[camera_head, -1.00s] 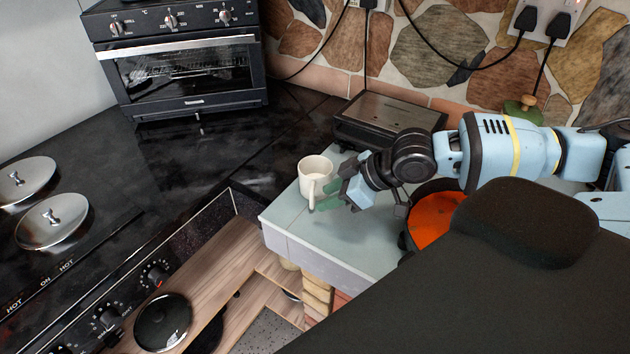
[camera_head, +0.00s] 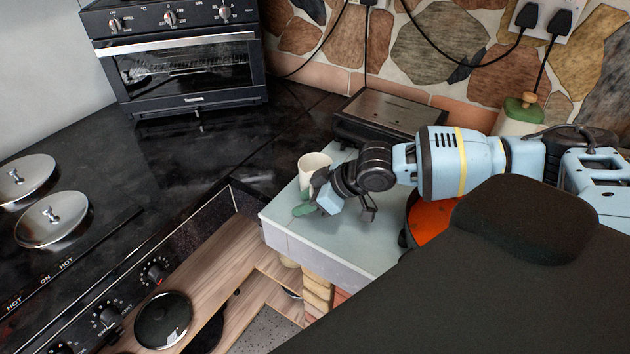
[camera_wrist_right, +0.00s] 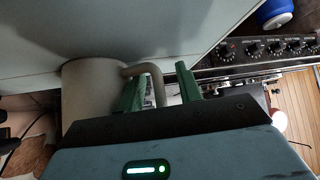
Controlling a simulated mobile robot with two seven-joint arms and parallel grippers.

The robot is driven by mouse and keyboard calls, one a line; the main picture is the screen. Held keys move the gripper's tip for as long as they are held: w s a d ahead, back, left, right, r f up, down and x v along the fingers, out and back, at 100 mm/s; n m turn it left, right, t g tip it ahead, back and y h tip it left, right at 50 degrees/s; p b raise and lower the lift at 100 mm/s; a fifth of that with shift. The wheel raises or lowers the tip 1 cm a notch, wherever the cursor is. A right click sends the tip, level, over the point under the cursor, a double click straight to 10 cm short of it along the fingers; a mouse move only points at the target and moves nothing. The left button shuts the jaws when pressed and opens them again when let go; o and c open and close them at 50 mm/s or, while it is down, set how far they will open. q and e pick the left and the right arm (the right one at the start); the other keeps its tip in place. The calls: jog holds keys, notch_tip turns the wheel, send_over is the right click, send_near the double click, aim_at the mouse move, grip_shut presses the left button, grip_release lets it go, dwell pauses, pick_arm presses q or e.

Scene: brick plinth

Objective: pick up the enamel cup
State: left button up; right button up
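The enamel cup (camera_head: 312,167) is cream-white and stands upright on the pale blue-grey top of the brick plinth (camera_head: 335,238), near its left edge. My right gripper (camera_head: 312,204) is low at the cup's near side and covers its handle in the head view. In the right wrist view the cup (camera_wrist_right: 88,92) is at the left, and its handle (camera_wrist_right: 156,82) reaches between the two green fingers of the open gripper (camera_wrist_right: 158,88). One finger is between the cup body and the handle's outer part; contact is unclear. My left gripper is not in view.
A dark toaster with a metal top (camera_head: 387,114) stands behind the cup. An orange-red pan or bowl (camera_head: 427,222) is under my right arm. A green-lidded jar (camera_head: 523,113) is at the back right. The black counter (camera_head: 165,175) lies to the left.

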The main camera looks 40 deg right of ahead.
grip_shut()
jog(key=shift+r, duration=0.2)
dwell(0.4)
notch_tip(320, 180, up, 10)
jog(key=shift+f, duration=0.2)
dwell(0.8)
